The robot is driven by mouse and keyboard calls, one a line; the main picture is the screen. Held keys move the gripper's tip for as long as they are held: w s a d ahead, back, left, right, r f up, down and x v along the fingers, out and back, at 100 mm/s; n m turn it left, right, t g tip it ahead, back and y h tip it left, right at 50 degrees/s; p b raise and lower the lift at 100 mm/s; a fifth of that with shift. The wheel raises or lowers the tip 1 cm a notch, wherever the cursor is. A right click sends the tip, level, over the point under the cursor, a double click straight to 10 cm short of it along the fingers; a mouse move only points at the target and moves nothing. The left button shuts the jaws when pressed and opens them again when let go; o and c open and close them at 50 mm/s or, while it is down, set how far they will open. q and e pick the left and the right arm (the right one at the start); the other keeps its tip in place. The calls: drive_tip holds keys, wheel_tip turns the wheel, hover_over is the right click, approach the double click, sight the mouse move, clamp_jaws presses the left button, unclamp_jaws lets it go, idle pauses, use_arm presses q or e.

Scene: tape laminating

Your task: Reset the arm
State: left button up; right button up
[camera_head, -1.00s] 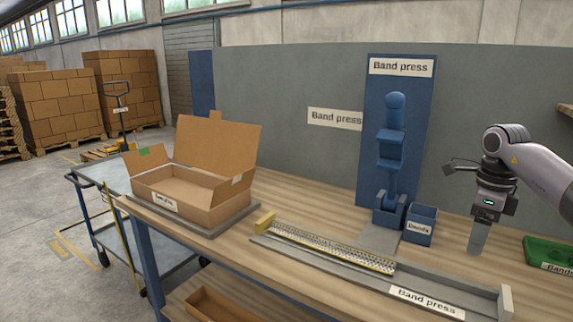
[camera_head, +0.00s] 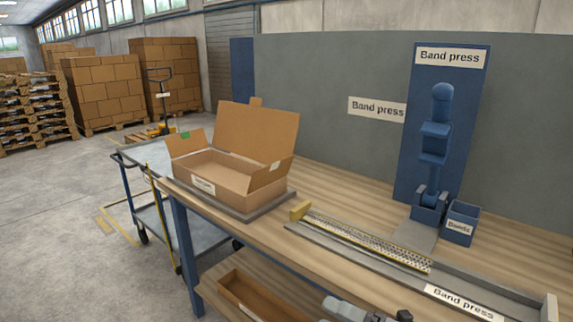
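A grey and black part of one of my arms (camera_head: 350,308) shows at the bottom edge, in front of the workbench (camera_head: 235,222). No fingers show on it, and I cannot tell which arm it is. Neither gripper's fingertips are in view. The blue band press (camera_head: 436,140) stands at the back right of the bench. A long grey fixture (camera_head: 470,283) lies along the front of the bench with a perforated, yellow-edged strip (camera_head: 370,243) on it. A small blue bin (camera_head: 460,223) stands beside the press.
An open cardboard box (camera_head: 235,180) sits on a grey plate at the bench's left end. A trolley (camera_head: 150,160) stands left of the bench. An open carton (camera_head: 250,296) lies on the lower shelf. Stacked boxes (camera_head: 105,90) and a pallet truck (camera_head: 160,100) are behind.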

drive_tip(key=s+d+f+m+h, duration=0.5)
drive_tip(key=s+f+m+h, duration=0.2)
drive_tip(key=m, duration=0.7)
drive_tip(key=s+d+f+m+h, duration=0.6)
drive_tip(key=s+f+m, duration=0.6)
drive_tip(key=m, duration=0.2)
drive_tip(key=shift+d+t+h, duration=0.25)
drive_tip(key=shift+t+h, duration=0.05)
drive_tip(key=shift+h, duration=0.5)
drive_tip(key=shift+f, duration=0.1)
